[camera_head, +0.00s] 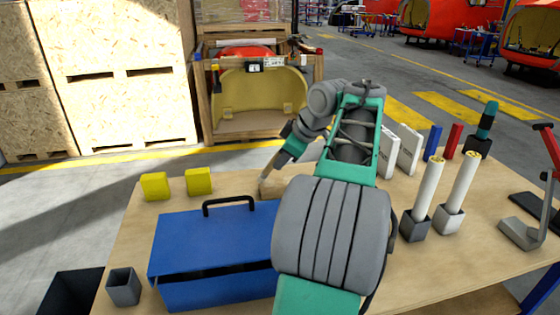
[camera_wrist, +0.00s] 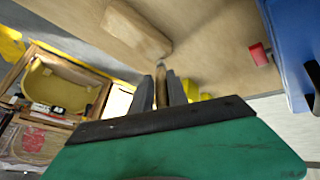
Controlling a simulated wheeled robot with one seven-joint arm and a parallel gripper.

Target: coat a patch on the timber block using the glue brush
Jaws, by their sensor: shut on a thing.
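The timber block (camera_head: 273,187) lies on the workbench behind the blue toolbox, partly hidden by my arm. In the wrist view the pale block (camera_wrist: 135,26) lies on the wooden bench top just beyond my fingertips. My gripper (camera_head: 277,163) points down at the block's left end in the head view. In the wrist view my gripper (camera_wrist: 161,84) is shut on the glue brush (camera_wrist: 161,72), a thin brownish stick between the two grey fingers. The brush tip is close to one end of the block; I cannot tell whether it touches. No glue coat can be made out.
A blue toolbox (camera_head: 215,260) with a black handle stands in front of the block. White tubes in holders (camera_head: 449,218) stand at the right. Bare bench lies between the yellow blocks and the timber.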

